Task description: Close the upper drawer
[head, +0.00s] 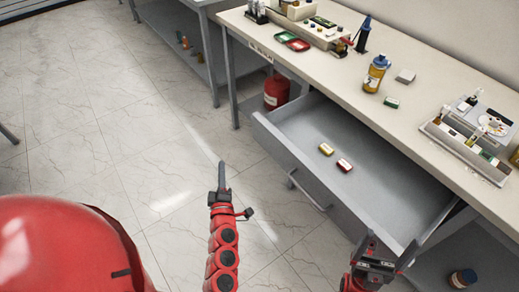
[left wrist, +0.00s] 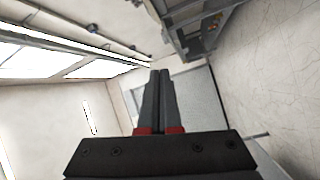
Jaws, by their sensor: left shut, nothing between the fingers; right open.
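The upper drawer (head: 285,143) is a grey drawer pulled well out from under the beige workbench. A yellow box (head: 326,149) and a red box (head: 344,165) lie on its floor. Its metal handle (head: 308,191) is on the front panel. My left gripper (head: 221,170) is shut and empty, out over the floor to the left of the drawer front, apart from it. Its closed fingers (left wrist: 158,98) also show in the left wrist view. My right gripper (head: 385,252) is open, by the near end of the drawer; whether it touches the drawer I cannot tell.
The workbench (head: 345,97) carries a yellow bottle (head: 376,73), a tray of small bottles (head: 467,148) and several small boxes. A red canister (head: 276,92) stands below. A bottle (head: 462,278) stands at the lower right. The tiled floor (head: 110,120) is clear left of the drawer.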

